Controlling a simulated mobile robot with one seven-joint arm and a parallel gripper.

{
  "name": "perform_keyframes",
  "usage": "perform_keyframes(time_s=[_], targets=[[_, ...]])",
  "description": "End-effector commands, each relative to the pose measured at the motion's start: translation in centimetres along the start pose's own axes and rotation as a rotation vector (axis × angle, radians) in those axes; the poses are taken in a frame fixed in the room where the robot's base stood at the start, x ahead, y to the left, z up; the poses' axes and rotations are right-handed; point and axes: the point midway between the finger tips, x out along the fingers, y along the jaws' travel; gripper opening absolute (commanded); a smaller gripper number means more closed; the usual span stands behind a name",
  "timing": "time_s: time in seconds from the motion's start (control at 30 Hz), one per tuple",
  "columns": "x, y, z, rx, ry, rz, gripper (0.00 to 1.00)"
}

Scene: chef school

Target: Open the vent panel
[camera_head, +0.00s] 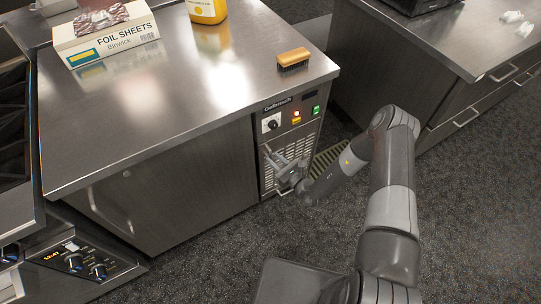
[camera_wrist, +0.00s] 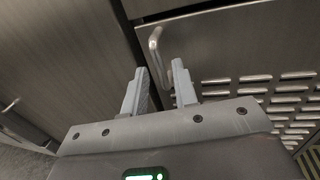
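The vent panel (camera_wrist: 280,100) is a metal face with rows of raised slots, on the right side of the wrist view. In the head view, the vent panel (camera_head: 267,175) is low on the end unit of the steel counter, partly hidden by my gripper (camera_head: 283,164). A bent metal bar handle (camera_wrist: 154,44) is at the panel's left edge. My gripper (camera_wrist: 160,66) is open, its two fingers apart, one on each side of the handle's lower part in the picture. I cannot tell whether either finger touches it. The panel looks closed.
Above the panel are a dial (camera_head: 272,124) and a green switch (camera_head: 316,110). A brush (camera_head: 293,57), a yellow bottle (camera_head: 207,10) and a foil box (camera_head: 108,38) are on the countertop. Another counter (camera_head: 400,60) stands to the right. Carpeted floor (camera_head: 470,190) is clear.

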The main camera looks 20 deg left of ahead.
Motion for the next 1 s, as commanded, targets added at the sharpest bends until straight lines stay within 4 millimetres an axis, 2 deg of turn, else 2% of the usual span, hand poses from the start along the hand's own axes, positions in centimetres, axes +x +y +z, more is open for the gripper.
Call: perform_keyframes(time_s=[0.1, 0.2, 0.57, 0.87, 1.0], targets=[[1.7, 0.1, 0.0, -0.001, 0.0, 0.002, 0.26], [2.5, 0.0, 0.0, 0.0, -0.001, 0.001, 0.26], [3.0, 0.0, 0.0, 0.0, 0.0, 0.001, 0.26], [3.0, 0.0, 0.0, 0.0, 0.0, 0.001, 0.02], [3.0, 0.0, 0.0, 0.0, 0.0, 0.001, 0.0]])
